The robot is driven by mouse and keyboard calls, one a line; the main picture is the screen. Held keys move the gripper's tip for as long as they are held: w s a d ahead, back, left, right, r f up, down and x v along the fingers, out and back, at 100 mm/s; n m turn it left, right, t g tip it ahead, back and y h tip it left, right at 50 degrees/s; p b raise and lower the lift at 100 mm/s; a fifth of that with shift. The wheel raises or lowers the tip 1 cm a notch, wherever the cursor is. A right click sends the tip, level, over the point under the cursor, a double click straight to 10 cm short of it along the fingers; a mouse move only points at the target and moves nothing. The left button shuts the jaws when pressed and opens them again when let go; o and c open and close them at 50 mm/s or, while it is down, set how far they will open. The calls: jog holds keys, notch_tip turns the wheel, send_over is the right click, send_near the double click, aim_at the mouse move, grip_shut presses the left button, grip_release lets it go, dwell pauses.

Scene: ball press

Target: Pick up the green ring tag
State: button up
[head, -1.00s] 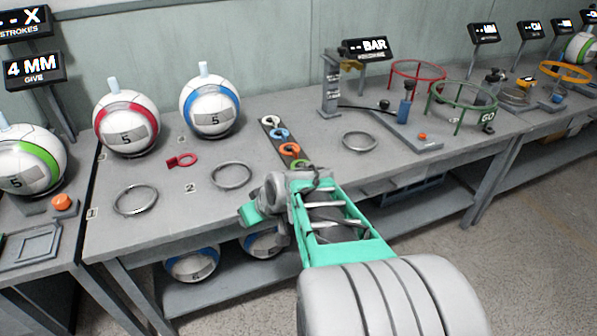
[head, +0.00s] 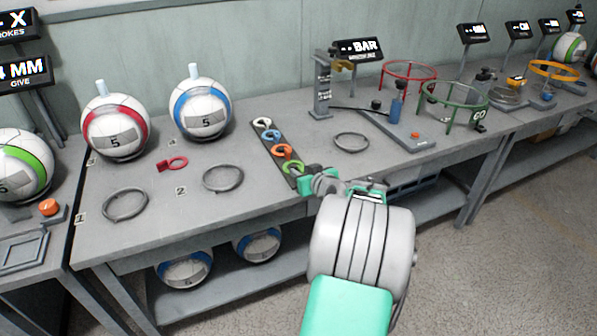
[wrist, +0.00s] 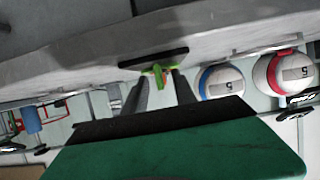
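The green ring tag (head: 294,167) lies at the near end of a dark strip (head: 264,143) on the workbench, after white, blue and orange tags. In the wrist view the green ring tag (wrist: 158,74) shows ahead, roughly between the lines of the two fingers. My gripper (head: 305,182) is at the bench's front edge, close beside the tag, and partly hides the strip's near end. In the wrist view my gripper (wrist: 160,82) has its two dark fingers apart with nothing held. I cannot tell whether the tips touch the tag.
Balls with red (head: 115,128) and blue (head: 201,107) bands stand at the back left. A red tag (head: 172,163) and grey rings (head: 223,178) lie on the bench. A grey fixture with a blue cylinder (head: 397,104) and a green ring stand (head: 455,96) are to the right.

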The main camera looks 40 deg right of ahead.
jog(key=shift+c, duration=0.5)
grip_shut()
